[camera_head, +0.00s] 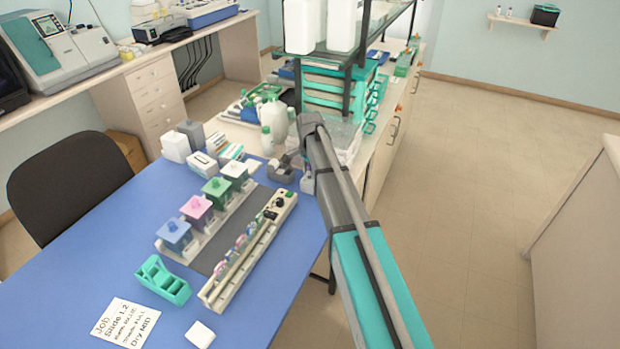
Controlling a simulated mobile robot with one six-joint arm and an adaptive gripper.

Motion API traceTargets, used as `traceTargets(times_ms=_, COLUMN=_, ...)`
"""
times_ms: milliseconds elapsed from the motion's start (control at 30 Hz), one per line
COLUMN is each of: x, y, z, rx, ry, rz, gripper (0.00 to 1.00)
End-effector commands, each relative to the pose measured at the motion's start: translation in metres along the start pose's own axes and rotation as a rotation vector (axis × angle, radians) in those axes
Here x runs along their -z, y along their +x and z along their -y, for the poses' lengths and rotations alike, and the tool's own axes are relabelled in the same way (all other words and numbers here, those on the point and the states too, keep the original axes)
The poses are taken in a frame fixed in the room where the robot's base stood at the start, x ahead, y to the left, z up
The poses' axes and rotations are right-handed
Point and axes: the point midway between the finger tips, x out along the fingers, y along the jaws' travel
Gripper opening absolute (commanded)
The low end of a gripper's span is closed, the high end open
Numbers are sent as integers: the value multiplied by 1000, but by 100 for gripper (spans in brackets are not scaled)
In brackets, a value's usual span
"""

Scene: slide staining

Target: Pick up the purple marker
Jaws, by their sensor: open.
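My arm reaches from the lower right up to the far right part of the blue table. I cannot clearly make out the purple marker; a small bluish-purple patch shows right by my gripper, too small to identify.
Shelves (348,58) rise behind.

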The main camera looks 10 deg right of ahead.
Motion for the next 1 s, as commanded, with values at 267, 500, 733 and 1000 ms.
traceTargets(times_ms=267, x=0, y=0, z=0, rx=0, ry=0, rz=0, gripper=43)
traceTargets(times_ms=500, x=0, y=0, z=0, rx=0, ry=1, rz=0, gripper=22)
traceTargets(times_ms=733, x=1, y=0, z=0, rx=0, ry=1, rz=0, gripper=0)
traceTargets(times_ms=1000, x=1, y=-1, z=0, rx=0, ry=1, rz=0, gripper=0)
